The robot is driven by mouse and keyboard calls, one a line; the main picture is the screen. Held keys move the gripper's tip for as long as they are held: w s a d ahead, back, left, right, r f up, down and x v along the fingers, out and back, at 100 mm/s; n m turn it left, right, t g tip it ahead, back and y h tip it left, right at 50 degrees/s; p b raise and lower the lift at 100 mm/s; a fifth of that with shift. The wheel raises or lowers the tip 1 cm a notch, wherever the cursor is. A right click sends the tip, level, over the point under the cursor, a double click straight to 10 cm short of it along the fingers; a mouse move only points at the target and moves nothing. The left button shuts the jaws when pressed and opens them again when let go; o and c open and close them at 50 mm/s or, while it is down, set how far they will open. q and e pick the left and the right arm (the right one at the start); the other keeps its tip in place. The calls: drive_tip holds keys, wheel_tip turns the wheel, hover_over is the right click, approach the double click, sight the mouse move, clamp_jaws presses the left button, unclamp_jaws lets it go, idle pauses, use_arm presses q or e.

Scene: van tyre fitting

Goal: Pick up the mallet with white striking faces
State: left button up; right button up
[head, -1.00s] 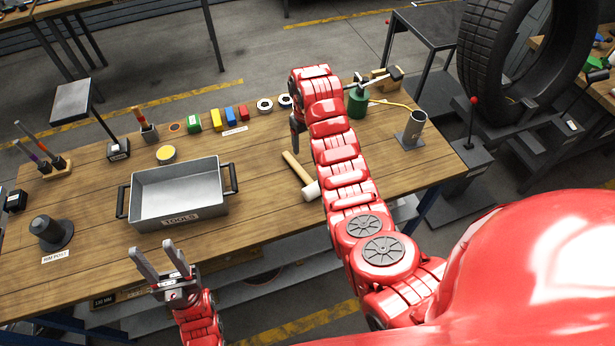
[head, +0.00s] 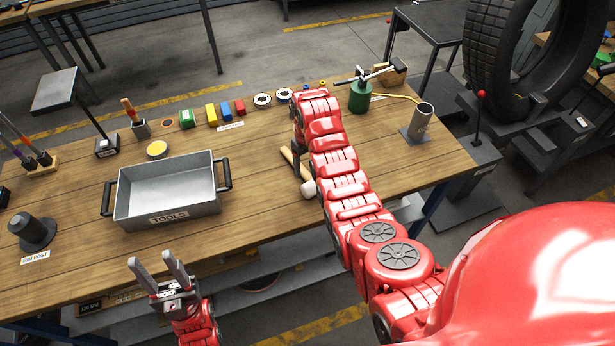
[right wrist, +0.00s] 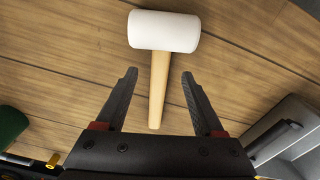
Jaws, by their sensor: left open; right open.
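The mallet (head: 308,189) lies on the wooden workbench (head: 265,150), with a white head and a pale wooden handle partly hidden by my right arm. In the right wrist view its white head (right wrist: 164,31) is ahead of the fingertips, and the handle runs back between them. My right gripper (right wrist: 160,72) is open, its fingers on either side of the handle and apart from it. In the head view my right gripper (head: 296,160) is low over the handle, mostly hidden by its own arm. My left gripper (head: 158,268) is open and empty in front of the bench's front edge.
A grey metal tools tray (head: 170,195) stands left of the mallet. A green can (head: 359,97) with a dark-headed tool at its top and a grey cylinder holder (head: 420,120) stand to the right. Coloured blocks (head: 211,114) and tape rolls (head: 262,101) line the back.

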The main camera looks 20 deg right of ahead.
sight(308, 175)
wheel_tip(308, 175, down, 3)
drive_tip(key=shift+s+p, duration=0.15)
drive_tip(key=shift+p, duration=0.7)
drive_tip(key=shift+f, duration=0.7)
clamp_jaws()
